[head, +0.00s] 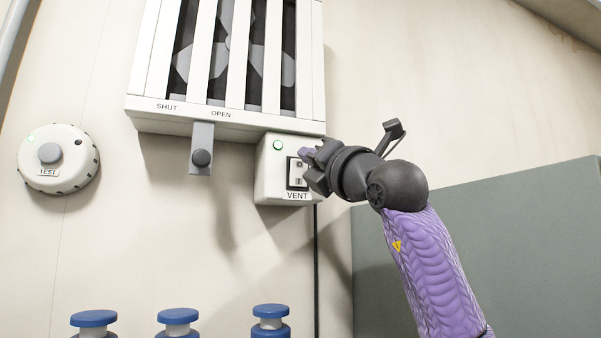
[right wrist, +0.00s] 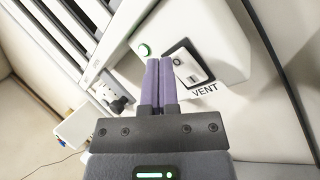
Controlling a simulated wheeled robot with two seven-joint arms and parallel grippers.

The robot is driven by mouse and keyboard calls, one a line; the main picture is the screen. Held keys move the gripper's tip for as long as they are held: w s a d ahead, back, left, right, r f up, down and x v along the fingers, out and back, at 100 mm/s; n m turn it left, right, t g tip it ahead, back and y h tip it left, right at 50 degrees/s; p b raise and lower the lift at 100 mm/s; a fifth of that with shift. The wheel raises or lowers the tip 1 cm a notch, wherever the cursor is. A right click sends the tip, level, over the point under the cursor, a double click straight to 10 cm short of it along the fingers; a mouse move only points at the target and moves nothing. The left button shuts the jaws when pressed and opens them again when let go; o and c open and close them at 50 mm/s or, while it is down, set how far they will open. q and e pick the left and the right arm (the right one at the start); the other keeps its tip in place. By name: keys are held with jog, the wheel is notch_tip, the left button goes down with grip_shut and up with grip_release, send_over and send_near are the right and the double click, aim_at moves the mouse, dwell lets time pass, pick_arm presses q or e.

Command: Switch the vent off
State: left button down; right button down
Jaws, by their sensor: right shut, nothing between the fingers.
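The vent switch box (head: 271,170) is a white box on the wall below the louvred vent, labelled VENT. Its rocker switch (head: 298,173) has a dark frame and 0 and I marks; it also shows in the right wrist view (right wrist: 187,68). A green light (head: 278,145) glows on the box, also seen in the right wrist view (right wrist: 144,50). My right gripper (head: 306,152) is shut and empty, its purple fingertips at the upper part of the switch. In the right wrist view the fingertips (right wrist: 160,62) lie just left of the rocker; contact is unclear. My left gripper is out of view.
A round TEST device (head: 58,160) is on the wall at left. Several blue-capped items (head: 271,311) stand below. A grey-green panel (head: 500,235) is at right.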

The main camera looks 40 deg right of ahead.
dwell(0.4)
jog(key=shift+w+d, duration=0.15)
jog(key=shift+w, duration=0.3)
jog(key=shift+w+d+p, duration=0.1)
jog(key=shift+w+p, duration=0.2)
jog(key=shift+p, duration=0.15)
jog(key=shift+s+b, duration=0.35)
jog(key=s+a+b, duration=0.2)
jog(key=s+b, duration=0.1)
jog(key=s, duration=0.3)
dwell(0.5)
